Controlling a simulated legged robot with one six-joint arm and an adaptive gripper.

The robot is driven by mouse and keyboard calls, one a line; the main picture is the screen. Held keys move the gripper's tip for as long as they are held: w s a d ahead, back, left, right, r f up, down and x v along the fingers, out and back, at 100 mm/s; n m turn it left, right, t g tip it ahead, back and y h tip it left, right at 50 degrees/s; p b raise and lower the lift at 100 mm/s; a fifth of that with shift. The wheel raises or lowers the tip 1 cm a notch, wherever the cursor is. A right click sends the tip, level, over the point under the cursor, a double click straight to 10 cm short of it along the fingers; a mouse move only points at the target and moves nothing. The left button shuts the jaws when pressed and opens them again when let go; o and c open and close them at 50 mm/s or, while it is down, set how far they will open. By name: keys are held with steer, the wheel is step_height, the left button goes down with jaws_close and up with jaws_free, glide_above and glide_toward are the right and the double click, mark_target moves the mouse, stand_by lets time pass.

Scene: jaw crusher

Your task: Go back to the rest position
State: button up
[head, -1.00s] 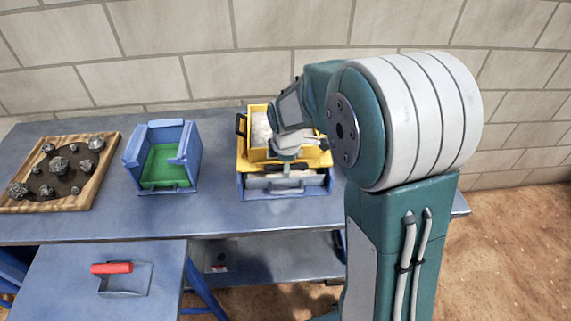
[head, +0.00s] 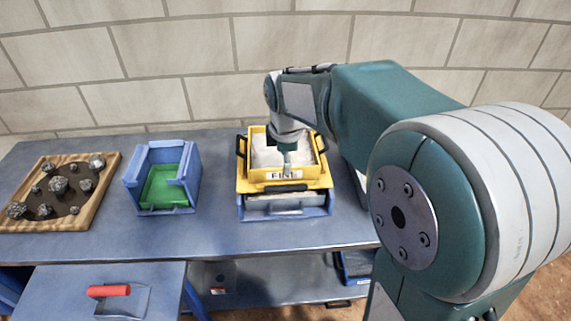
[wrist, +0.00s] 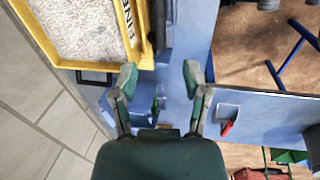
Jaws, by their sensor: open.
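My gripper (wrist: 160,75) is open and empty in the wrist view, its two fingers apart over the blue tabletop, beside the yellow box. In the head view my arm reaches in from the right, and its wrist end stands in front of and above the yellow box (head: 282,175). The fingertips are hard to make out there. The box bears a "FINE" label and holds pale fine material; it also shows at the upper left of the wrist view (wrist: 133,25).
The yellow box sits on a blue tray (head: 285,213) on the blue table (head: 100,240). Left of it stand a blue bin with a green inside (head: 160,185) and a wooden tray (head: 92,205) of rocks. A red-handled scoop (head: 110,291) lies on the lower left table. A brick wall (head: 190,60) is behind.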

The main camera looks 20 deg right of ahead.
steer(key=shift+s, duration=0.1)
stand_by(0.3)
steer(key=s+r+m+t, duration=0.1)
steer(key=s+r+m, duration=0.1)
steer(key=s+m, duration=0.6)
steer(key=s+r+m+t, duration=0.2)
steer(key=s+m, duration=0.5)
steer(key=s, duration=0.6)
steer(key=shift+s+m, duration=0.15)
steer(key=shift+m, duration=0.25)
